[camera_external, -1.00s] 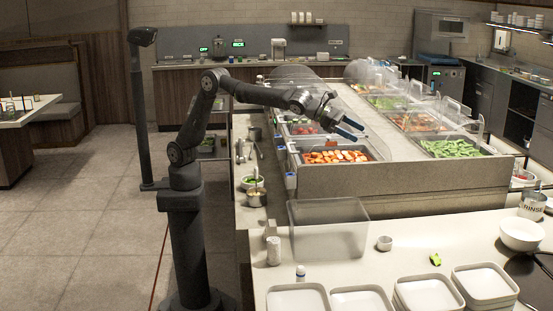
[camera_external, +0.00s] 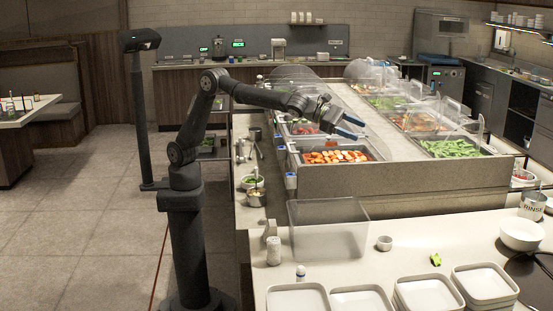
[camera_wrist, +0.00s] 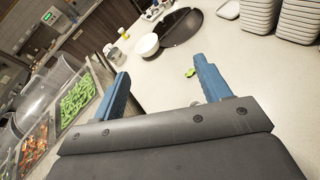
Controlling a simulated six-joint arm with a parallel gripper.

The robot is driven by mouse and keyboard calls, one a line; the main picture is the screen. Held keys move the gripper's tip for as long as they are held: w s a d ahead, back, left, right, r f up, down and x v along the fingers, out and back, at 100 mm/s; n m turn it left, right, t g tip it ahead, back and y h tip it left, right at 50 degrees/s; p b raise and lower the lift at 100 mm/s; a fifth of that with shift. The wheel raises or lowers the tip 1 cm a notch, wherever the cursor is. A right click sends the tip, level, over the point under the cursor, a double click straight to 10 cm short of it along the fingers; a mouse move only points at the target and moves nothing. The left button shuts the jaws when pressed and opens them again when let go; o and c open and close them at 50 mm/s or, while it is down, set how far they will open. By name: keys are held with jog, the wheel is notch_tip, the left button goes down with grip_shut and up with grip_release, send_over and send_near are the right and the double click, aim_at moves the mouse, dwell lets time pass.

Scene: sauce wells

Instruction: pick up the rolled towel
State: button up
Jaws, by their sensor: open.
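My gripper (camera_external: 350,127) is open and empty, high above the food wells in the external view. Its two blue fingers stand apart in the wrist view (camera_wrist: 160,66), with the pale counter beyond them. I cannot clearly make out a rolled towel. A small bright green item (camera_external: 436,259) lies farther right on that counter. It also shows in the wrist view (camera_wrist: 190,72), beside the right finger.
A clear empty bin (camera_external: 327,244) stands on the front counter. Stacked white square plates (camera_external: 424,293) line its front edge. A white bowl (camera_external: 520,236) and a dark pan (camera_wrist: 181,27) are at the right. Clear guards (camera_external: 400,82) rise over the food wells.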

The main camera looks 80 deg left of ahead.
jog(key=s+d+r+m+h, duration=0.1)
jog(key=s+d+m+h, duration=0.15)
jog(key=m, duration=0.45)
jog(key=m+g, duration=1.2)
jog(key=m, duration=1.8)
send_over(275, 263)
jog(key=w, duration=0.4)
notch_tip(275, 263, down, 17)
jog(key=s+a+f+m+y, duration=0.4)
jog(key=a+f+m+y, duration=0.1)
jog(key=a+f+m, duration=0.35)
jog(key=shift+n, duration=0.45)
jog(key=x, duration=1.1)
jog(key=s+x, duration=0.1)
jog(key=x, duration=0.4)
jog(key=shift+d+f, duration=0.3)
jog(key=shift+f, duration=0.1)
jog(key=shift+c, duration=0.2)
jog(key=c, duration=1)
